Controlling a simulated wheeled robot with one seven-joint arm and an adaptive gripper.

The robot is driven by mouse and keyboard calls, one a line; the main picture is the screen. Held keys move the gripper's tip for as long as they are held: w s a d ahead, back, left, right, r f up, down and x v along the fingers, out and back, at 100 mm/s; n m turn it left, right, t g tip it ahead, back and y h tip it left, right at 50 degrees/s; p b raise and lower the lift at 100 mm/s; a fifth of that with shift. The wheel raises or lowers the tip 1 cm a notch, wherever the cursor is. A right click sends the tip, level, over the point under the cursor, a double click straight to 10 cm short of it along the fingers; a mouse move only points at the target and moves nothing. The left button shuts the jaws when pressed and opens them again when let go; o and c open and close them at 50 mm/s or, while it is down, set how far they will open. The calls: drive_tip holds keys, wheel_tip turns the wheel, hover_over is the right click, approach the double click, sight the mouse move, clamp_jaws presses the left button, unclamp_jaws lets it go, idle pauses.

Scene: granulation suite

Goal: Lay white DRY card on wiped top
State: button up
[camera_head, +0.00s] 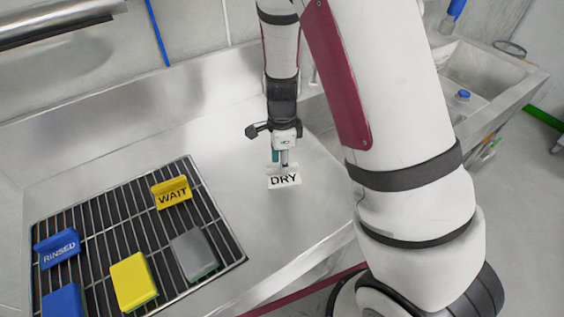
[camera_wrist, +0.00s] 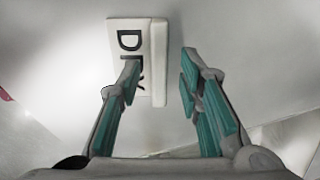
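The white DRY card (camera_head: 284,181) is on the bare steel top (camera_head: 240,215), right of the wire rack. My gripper (camera_head: 285,163) points down right over it. In the wrist view the card (camera_wrist: 122,32) lies past the fingertips, with a raised white ridge (camera_wrist: 159,62) along one side. My gripper (camera_wrist: 160,72) is open there, its teal-padded fingers apart. The ridge lies between the fingertips in the picture, with a gap to each. The left finger hides part of the lettering. I cannot tell whether the card's underside rests fully flat.
A wire rack (camera_head: 120,222) at left holds a yellow WAIT card (camera_head: 172,191), a blue RINSED card (camera_head: 57,249), and yellow (camera_head: 133,281), grey (camera_head: 194,254) and blue (camera_head: 63,301) blocks. A sink (camera_head: 480,75) is at right. The top's front edge is close to the card.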

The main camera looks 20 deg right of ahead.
drive_tip(key=s+r+n+t, duration=0.1)
drive_tip(key=s+r+n, duration=0.2)
drive_tip(key=r, duration=0.5)
drive_tip(key=s+a+r+n+t+y, duration=0.1)
drive_tip(key=s+r+n, duration=0.2)
drive_tip(key=r, duration=0.5)
drive_tip(key=s+r+n, duration=0.3)
drive_tip(key=r+n, duration=0.1)
drive_tip(key=r, duration=0.5)
drive_tip(key=s+r+n+t, duration=0.1)
drive_tip(key=s+r+n, duration=0.2)
drive_tip(key=s+n, duration=0.2)
drive_tip(key=s+r+n+t+h, duration=0.1)
drive_tip(key=s+r+n+t, duration=0.1)
drive_tip(key=s+n, duration=0.3)
drive_tip(key=shift+s+d+r+p, duration=0.35)
drive_tip(key=shift+s+r, duration=0.05)
drive_tip(key=shift+s, duration=0.4)
